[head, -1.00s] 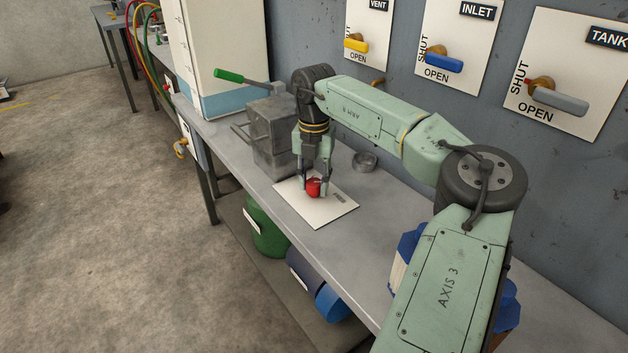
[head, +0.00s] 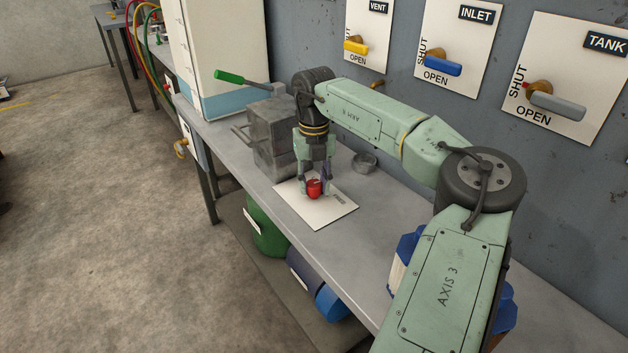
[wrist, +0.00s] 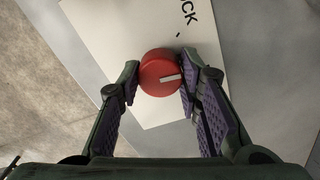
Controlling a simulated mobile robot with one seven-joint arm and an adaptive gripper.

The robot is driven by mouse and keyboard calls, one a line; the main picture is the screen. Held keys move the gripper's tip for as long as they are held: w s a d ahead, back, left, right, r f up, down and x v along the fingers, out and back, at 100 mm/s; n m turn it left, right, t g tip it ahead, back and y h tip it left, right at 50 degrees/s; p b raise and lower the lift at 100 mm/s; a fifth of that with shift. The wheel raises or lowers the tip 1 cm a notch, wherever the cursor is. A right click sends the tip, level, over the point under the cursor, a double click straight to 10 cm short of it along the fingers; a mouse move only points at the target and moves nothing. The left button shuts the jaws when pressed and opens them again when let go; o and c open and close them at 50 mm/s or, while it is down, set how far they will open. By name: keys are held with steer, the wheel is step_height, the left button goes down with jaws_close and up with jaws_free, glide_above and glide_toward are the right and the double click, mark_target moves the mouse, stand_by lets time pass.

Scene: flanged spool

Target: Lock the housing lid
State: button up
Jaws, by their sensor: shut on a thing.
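A round red knob (head: 314,188) sits on a white plate (head: 325,212) on the bench. The wrist view shows the knob (wrist: 158,75) from above, with a white pointer bar across its right half, pointing right and slightly up. Printed black letters ending in "CK" and a short black mark show on the plate (wrist: 205,45) above the knob; the rest of the word is cut off. My gripper (head: 314,187) points down over the plate. Its two fingers, seen in the wrist view (wrist: 159,77), are shut on the knob from left and right.
A grey metal block with a green-handled lever (head: 245,80) stands close behind my gripper. A small metal cup (head: 364,162) sits to the right. Wall panels with valve handles (head: 440,64) are behind my arm.

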mark_target(314, 183)
steer(key=n, duration=0.4)
steer(key=shift+r+n+p, duration=0.1)
steer(key=shift+n+p, duration=0.2)
steer(key=shift+p, duration=0.05)
steer(key=shift+n, duration=1.9)
steer(key=shift+p, duration=0.3)
steer(key=o, duration=1.1)
steer(key=shift+o, duration=0.2)
step_height(314, 183, up, 12)
